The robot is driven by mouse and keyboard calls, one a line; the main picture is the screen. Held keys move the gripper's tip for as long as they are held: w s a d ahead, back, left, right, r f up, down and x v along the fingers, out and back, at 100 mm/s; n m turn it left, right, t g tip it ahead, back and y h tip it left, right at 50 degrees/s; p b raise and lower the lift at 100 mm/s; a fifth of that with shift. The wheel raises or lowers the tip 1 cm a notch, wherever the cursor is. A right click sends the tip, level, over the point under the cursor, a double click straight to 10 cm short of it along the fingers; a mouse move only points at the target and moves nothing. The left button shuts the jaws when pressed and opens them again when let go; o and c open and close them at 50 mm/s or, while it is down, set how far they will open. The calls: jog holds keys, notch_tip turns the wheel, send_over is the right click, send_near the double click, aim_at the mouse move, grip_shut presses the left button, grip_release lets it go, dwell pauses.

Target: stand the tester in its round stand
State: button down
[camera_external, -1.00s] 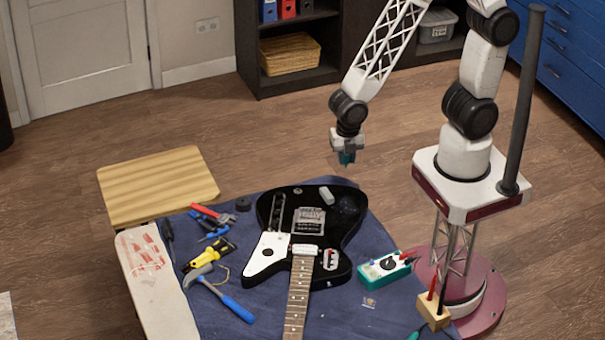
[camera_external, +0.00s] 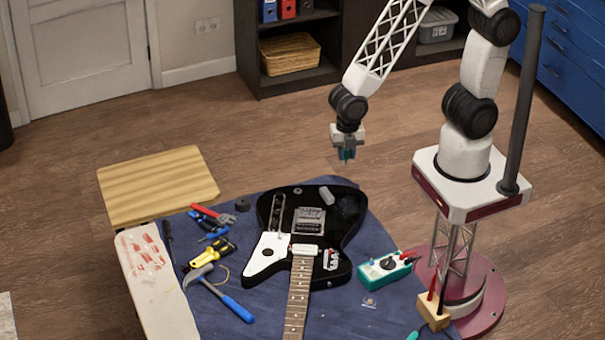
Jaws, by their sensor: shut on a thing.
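My gripper (camera_external: 346,154) hangs in the air above and beyond the far edge of the table, pointing down. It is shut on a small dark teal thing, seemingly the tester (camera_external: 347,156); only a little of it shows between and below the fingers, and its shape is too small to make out. A small black round piece (camera_external: 243,204), which looks like the round stand, sits on the blue mat to the left of the guitar's body. My gripper is well apart from it, up and to its right.
A black electric guitar (camera_external: 313,230) lies across the blue mat (camera_external: 375,311). Pliers (camera_external: 213,216), a yellow-black tool (camera_external: 209,254) and a hammer (camera_external: 222,297) lie at left. A teal-white meter (camera_external: 386,268) and a wooden block with probes (camera_external: 433,310) are at right.

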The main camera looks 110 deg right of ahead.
jog(key=shift+r, duration=0.6)
jog(key=shift+r, duration=0.35)
jog(key=shift+r, duration=0.3)
jog(key=shift+w, duration=0.1)
jog(key=w+d+f, duration=0.1)
jog(key=w+d, duration=0.1)
jog(key=w, duration=1.4)
jog(key=w+d+f, duration=0.2)
jog(key=w, duration=1.4)
jog(key=shift+f, duration=0.3)
jog(key=shift+f, duration=0.2)
jog(key=shift+f, duration=2.4)
